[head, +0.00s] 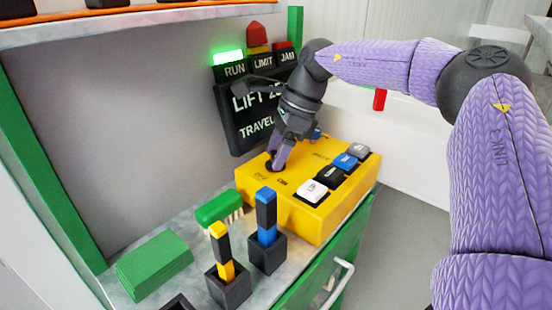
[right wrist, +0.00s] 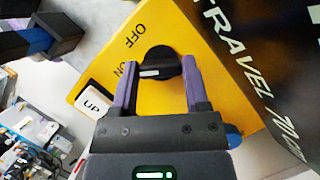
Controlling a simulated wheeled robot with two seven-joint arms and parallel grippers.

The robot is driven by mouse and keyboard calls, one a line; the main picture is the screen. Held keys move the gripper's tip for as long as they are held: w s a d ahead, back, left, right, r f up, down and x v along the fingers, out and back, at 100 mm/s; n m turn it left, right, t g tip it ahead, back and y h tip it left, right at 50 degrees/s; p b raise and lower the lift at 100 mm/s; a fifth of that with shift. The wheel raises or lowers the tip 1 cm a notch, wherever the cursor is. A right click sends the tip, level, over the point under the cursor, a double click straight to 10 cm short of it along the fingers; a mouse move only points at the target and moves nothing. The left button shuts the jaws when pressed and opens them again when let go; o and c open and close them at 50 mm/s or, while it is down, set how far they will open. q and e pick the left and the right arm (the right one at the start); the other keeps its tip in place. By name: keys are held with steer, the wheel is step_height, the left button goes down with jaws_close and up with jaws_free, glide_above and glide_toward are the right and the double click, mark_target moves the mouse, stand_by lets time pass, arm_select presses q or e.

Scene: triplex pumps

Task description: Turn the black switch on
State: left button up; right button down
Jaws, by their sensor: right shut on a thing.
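The black switch (right wrist: 160,64) is a round knob on the yellow control box (head: 330,212), between the fingers of my right gripper (right wrist: 184,70). A short white mark on the knob points left in the right wrist view, toward the ON label and below the OFF label. In the head view my right gripper (head: 276,160) reaches down onto the box's left part and mostly hides the switch. Its purple fingers are shut on the knob from both sides. My left gripper is in neither view.
A dark display panel (head: 252,105) stands behind the box, with its green RUN lamp (head: 228,56) lit. White (head: 312,190), black, blue and grey buttons line the box's right side. A green brush (head: 218,208), green pads (head: 153,263) and holders (head: 228,287) stand in front.

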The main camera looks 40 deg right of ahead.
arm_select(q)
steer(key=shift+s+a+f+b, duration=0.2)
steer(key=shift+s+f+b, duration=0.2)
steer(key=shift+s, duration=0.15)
arm_select(e)
steer(key=shift+f+n+g, duration=0.15)
steer(key=shift+n+g, duration=0.15)
steer(key=shift+n, duration=0.4)
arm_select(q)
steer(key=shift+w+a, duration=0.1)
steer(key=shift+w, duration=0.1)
arm_select(e)
steer(key=shift+c, duration=2.1)
jaws_free()
steer(key=o, duration=0.3)
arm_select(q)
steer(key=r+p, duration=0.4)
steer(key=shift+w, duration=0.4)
arm_select(e)
steer(key=shift+o, duration=0.2)
steer(key=v, duration=1)
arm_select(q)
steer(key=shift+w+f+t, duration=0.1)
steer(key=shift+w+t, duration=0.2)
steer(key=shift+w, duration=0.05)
